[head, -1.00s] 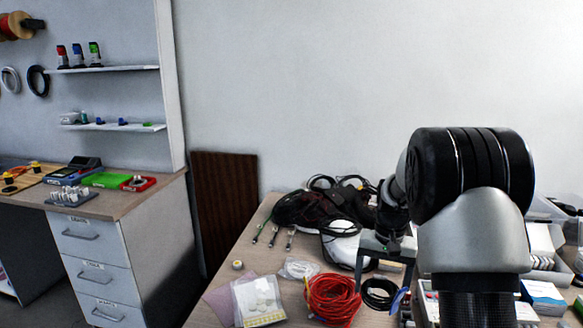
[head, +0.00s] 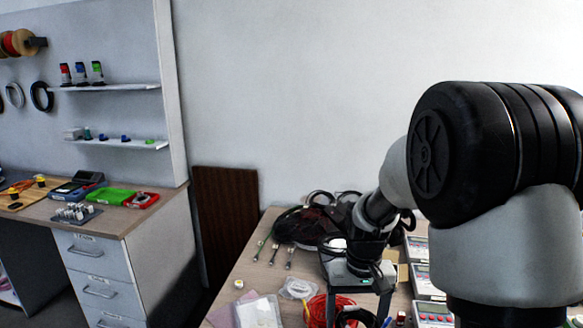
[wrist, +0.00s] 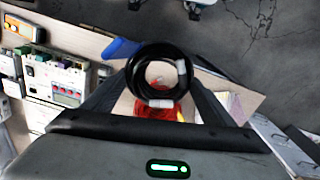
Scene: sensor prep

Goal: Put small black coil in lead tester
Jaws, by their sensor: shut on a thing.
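The small black coil (wrist: 161,49) is a round ring with white ties, held between the fingers of my gripper (wrist: 160,86) in the wrist view. My gripper also shows in the head view (head: 353,300), near the bottom, with its fingers pointing down and the black coil (head: 352,317) partly cut off by the frame edge. My gripper is shut on the coil, above the table. I cannot tell for sure which device is the lead tester; white panel devices (head: 430,281) stand right of my gripper.
A red cable coil (head: 318,309) lies near my gripper, with a clear bag (head: 298,288) and tools (head: 274,253) farther left. Dark cables and a bag (head: 300,222) sit at the back. Another bench (head: 140,213) at left holds a green case (head: 116,196) and other devices.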

